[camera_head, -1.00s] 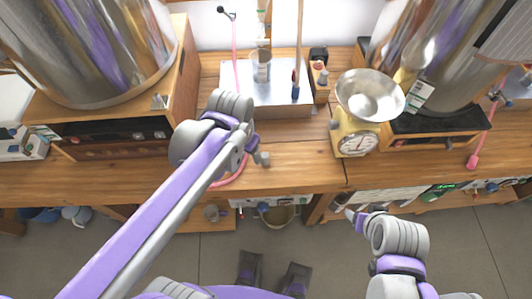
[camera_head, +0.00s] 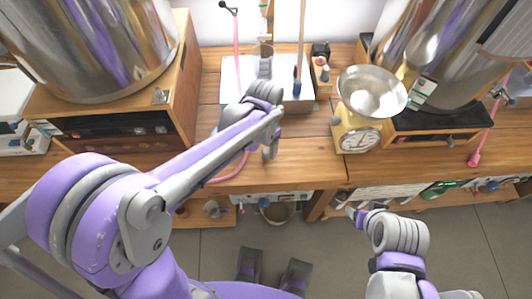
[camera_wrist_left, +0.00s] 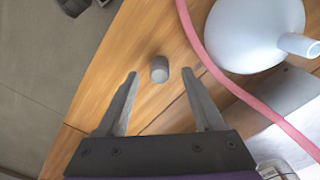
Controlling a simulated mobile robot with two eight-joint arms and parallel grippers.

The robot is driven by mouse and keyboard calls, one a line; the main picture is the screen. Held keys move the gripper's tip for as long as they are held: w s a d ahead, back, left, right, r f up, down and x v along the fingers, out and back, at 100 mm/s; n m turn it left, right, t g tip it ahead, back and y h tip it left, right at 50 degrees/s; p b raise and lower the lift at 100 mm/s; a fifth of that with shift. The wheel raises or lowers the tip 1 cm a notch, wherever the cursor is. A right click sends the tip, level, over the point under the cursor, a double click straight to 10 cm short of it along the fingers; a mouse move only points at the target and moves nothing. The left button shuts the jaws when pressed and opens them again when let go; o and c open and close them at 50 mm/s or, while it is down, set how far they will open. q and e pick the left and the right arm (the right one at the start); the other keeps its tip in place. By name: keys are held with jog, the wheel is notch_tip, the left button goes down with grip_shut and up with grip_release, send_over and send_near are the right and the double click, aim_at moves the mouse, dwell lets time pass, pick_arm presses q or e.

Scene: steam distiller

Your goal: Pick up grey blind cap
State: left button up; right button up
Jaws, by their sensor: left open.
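The grey blind cap (camera_wrist_left: 159,69) is a small short cylinder on the wooden bench top in the left wrist view. My left gripper (camera_wrist_left: 160,74) is open, with one fingertip to each side of the cap in that view. The fingers do not visibly touch it, and I cannot tell how far above the wood they are. In the head view my left gripper (camera_head: 270,150) hangs over the bench's front part, and I cannot make out the cap there. My right gripper (camera_head: 356,214) is low in front of the bench, its jaw state unclear.
A pink hose (camera_wrist_left: 213,67) curves right of the cap, next to a white rounded vessel (camera_wrist_left: 245,35). A kitchen scale (camera_head: 358,135) is to the right. The bench's front edge is close to the cap.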

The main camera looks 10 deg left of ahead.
aim_at(266, 151)
pick_arm(q)
notch_tip(266, 151, down, 3)
jog(key=shift+w+d+f, duration=0.15)
jog(key=shift+f, duration=0.05)
grip_shut()
dwell(0.3)
